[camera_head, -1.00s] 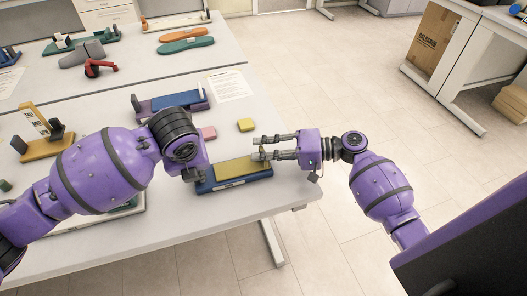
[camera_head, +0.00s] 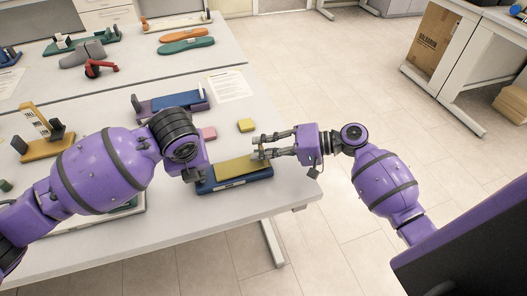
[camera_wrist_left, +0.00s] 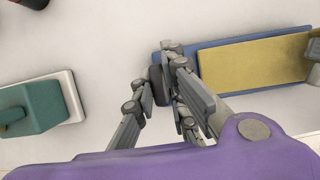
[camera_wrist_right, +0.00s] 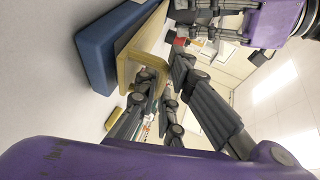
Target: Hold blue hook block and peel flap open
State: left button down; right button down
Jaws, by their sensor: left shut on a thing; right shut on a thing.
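The blue hook block (camera_head: 236,183) lies near the front right table edge, with a yellow flap (camera_head: 242,167) on top. My left gripper (camera_wrist_left: 165,78) is shut on the dark upright piece at the block's left end; in the head view, my arm mostly hides this grip. My right gripper (camera_head: 262,151) is shut on the flap's right end. In the right wrist view, the flap (camera_wrist_right: 146,47) stands apart from the blue block (camera_wrist_right: 97,55) at the gripped end, with its edge between the fingers. Its left end still looks close to the block.
A yellow block (camera_head: 246,125), a pink block (camera_head: 208,133) and another blue block (camera_head: 180,101) lie behind. A white paper sheet (camera_head: 228,84) is farther back. The right table edge is close, with open floor beyond.

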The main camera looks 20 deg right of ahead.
jog(key=a+r+h, duration=0.2)
jog(key=r, duration=0.1)
jog(key=a+r+n+g+h, duration=0.1)
jog(key=r+h, duration=0.1)
jog(key=a+r+n+h, duration=0.1)
jog(key=a+r+h, duration=0.3)
jog(key=a, duration=0.3)
jog(key=shift+h, duration=0.5)
jog(key=shift+a+r, duration=0.1)
jog(key=shift+a, duration=0.05)
jog(key=c, duration=2.1)
grip_release()
jog(key=shift+r, duration=0.1)
